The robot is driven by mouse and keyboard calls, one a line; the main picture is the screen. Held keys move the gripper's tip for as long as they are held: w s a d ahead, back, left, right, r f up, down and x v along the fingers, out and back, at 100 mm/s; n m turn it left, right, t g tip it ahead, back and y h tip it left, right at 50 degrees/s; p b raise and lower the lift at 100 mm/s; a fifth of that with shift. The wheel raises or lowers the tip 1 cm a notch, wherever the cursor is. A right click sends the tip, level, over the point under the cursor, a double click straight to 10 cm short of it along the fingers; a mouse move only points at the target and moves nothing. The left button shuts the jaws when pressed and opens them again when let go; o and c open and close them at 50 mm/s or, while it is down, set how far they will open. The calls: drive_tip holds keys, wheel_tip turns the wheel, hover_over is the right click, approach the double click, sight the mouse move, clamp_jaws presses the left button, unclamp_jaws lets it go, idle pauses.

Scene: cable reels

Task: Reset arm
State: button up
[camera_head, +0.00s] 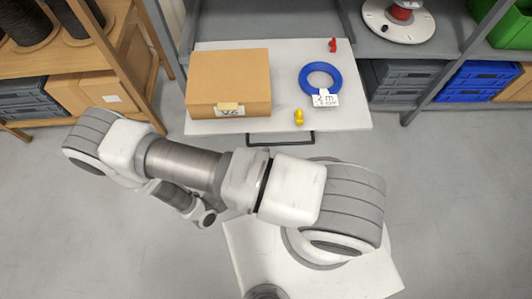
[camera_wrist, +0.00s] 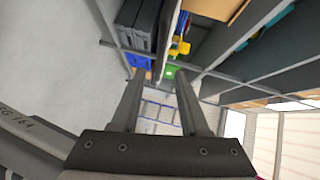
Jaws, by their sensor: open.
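My gripper (camera_wrist: 160,78) shows in the wrist view, its two fingers spread apart with nothing between them. It points along an aisle beside shelving, away from any near surface. In the head view my arm is folded across the lower middle, in front of a pale pull-out board; the gripper's fingers cannot be made out there. No object is in contact with the fingers in the wrist view.
On the white board (camera_head: 285,62) lie a cardboard box (camera_head: 228,80), a blue cable coil (camera_head: 309,84) with a tag, a yellow piece (camera_head: 298,117) and a red piece (camera_head: 333,45). Shelves stand left and right. The floor (camera_head: 460,210) at right is clear.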

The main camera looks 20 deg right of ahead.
idle(0.4)
drive_tip(key=s+d+r+n+g+y+p, duration=0.1)
drive_tip(key=r+n+y+p, duration=0.6)
drive_tip(key=r, duration=2.1)
drive_tip(key=s+d+r+n+g+y+p, duration=0.1)
drive_tip(key=r+n+y+p, duration=0.6)
drive_tip(key=r+n, duration=1.4)
wheel_tip(320, 180, up, 7)
drive_tip(key=shift+s+d+r+n, duration=0.1)
drive_tip(key=shift+s+d+n, duration=0.25)
drive_tip(key=shift+d, duration=0.35)
drive_tip(key=shift+d, duration=0.15)
